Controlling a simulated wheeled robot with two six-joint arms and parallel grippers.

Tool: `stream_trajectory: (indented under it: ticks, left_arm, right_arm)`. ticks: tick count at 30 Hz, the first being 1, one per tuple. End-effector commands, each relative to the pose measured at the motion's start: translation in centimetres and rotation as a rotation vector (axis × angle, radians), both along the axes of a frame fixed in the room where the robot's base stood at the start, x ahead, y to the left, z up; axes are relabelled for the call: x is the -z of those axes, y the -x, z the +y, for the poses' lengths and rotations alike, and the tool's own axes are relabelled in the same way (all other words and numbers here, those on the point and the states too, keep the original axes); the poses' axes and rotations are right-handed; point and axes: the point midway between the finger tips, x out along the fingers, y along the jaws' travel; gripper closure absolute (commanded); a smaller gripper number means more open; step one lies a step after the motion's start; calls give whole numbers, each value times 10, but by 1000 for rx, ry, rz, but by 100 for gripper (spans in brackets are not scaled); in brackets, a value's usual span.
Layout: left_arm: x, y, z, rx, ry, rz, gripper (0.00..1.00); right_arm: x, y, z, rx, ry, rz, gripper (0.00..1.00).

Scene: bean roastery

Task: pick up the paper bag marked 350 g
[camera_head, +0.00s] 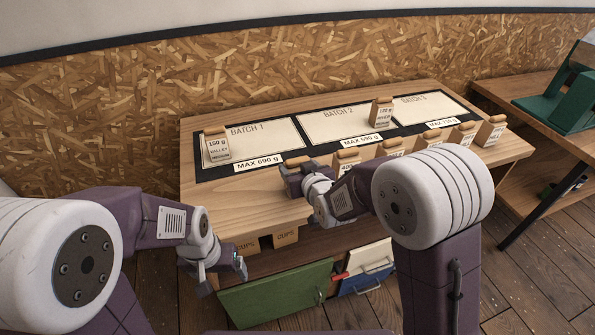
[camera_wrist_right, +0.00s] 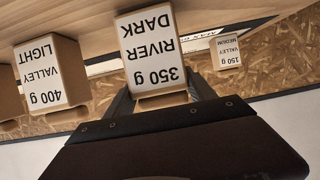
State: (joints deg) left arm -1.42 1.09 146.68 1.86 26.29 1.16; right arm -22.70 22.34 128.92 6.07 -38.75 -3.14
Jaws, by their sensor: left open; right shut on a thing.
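The paper bag marked 350 g, RIVER DARK (camera_wrist_right: 152,48), is upside down in the right wrist view, between my right gripper's fingers (camera_wrist_right: 162,98). In the head view only its tan top (camera_head: 297,161) shows; my right gripper (camera_head: 293,178) hides the rest. My right gripper is shut on this bag at the table's front left part. I cannot tell whether the bag is clear of the wood. My left gripper (camera_head: 240,268) is open and empty, low in front of the table.
The bag marked 400 g, VALLEY LIGHT (camera_wrist_right: 48,75), stands close beside the held one, with more bags along the front edge (camera_head: 432,137). A 150 g bag (camera_head: 216,147) stands on the BATCH 1 panel (camera_head: 265,138). A 120 g bag (camera_head: 381,113) stands at BATCH 2's right side.

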Motion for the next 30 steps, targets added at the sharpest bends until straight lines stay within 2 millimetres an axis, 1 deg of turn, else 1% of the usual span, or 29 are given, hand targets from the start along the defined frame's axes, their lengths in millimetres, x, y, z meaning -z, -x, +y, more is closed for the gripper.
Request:
stream_trajectory:
  ticks: [1, 2, 5, 6, 9, 12, 16, 18, 21, 30]
  left_arm:
    - [-4, 0, 0, 0, 0, 0, 15]
    - [-5, 0, 0, 0, 0, 0, 15]
    - [-13, 0, 0, 0, 0, 0, 15]
    - [-16, 0, 0, 0, 0, 0, 15]
    - [-24, 0, 0, 0, 0, 0, 15]
    - [-31, 0, 0, 0, 0, 0, 15]
    - [-42, 0, 0, 0, 0, 0, 15]
    - [-47, 0, 0, 0, 0, 0, 15]
    - [-50, 0, 0, 0, 0, 0, 15]
    - [-49, 0, 0, 0, 0, 0, 15]
  right_arm:
    - [-12, -1, 0, 0, -4, -8, 96]
    - [-18, -1, 0, 0, -4, -8, 96]
    - [-48, -1, 0, 0, -4, -12, 96]
    - [-62, -1, 1, -1, -5, -13, 96]
    - [-97, -1, 0, -1, -6, -13, 96]
    - [-128, -1, 0, -1, -5, -10, 96]
    - [-157, -1, 0, 0, -3, -7, 96]
    - [-167, -1, 0, 1, -2, -7, 96]
    - [-174, 0, 0, 0, -2, -5, 96]
    - [-175, -1, 0, 11, -2, -4, 96]
